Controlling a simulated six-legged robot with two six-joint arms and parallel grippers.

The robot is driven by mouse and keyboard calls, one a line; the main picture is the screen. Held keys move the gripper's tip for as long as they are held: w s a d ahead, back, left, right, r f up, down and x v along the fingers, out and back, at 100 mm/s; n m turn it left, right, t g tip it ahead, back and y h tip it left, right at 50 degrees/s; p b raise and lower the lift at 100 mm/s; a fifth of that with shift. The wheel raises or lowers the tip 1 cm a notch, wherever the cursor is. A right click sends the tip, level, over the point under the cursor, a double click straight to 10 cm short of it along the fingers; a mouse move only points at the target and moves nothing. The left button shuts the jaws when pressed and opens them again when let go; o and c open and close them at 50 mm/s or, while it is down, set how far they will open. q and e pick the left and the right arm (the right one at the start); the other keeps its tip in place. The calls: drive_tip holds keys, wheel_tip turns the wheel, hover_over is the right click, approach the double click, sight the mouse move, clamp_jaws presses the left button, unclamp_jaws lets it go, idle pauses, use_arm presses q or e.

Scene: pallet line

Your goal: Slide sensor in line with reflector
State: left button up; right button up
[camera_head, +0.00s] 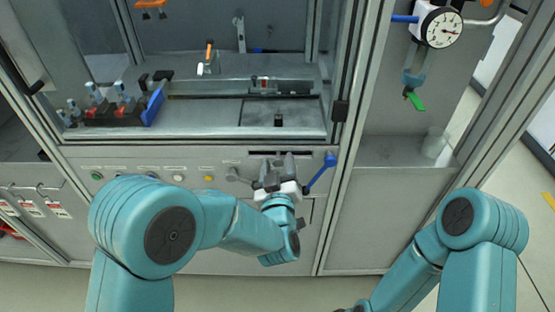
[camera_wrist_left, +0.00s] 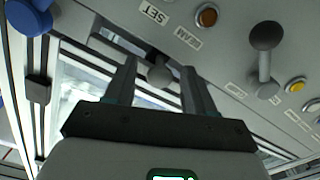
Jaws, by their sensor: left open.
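My left gripper (camera_head: 279,166) is at the front panel, below the window, by a dark horizontal slot (camera_head: 262,153). In the left wrist view its two fingers (camera_wrist_left: 160,85) are apart, with a grey round knob (camera_wrist_left: 159,73) showing between them; I cannot tell whether they touch it. A panel label beside it reads SET (camera_wrist_left: 154,13). Behind the window, a small block (camera_head: 264,84) sits on a rail and a short dark post (camera_head: 278,120) stands on the deck. I cannot tell which parts are the sensor and the reflector. My right arm shows at lower right, its gripper out of frame.
Several panel buttons lie to the left. A blue-edged rack (camera_head: 154,104) is behind the window. A dial gauge (camera_head: 441,29) hangs upper right.

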use_arm(q)
drive_tip(key=shift+w, duration=0.15)
use_arm(e)
drive_tip(key=shift+w, duration=0.3)
drive_tip(key=shift+s, duration=0.1)
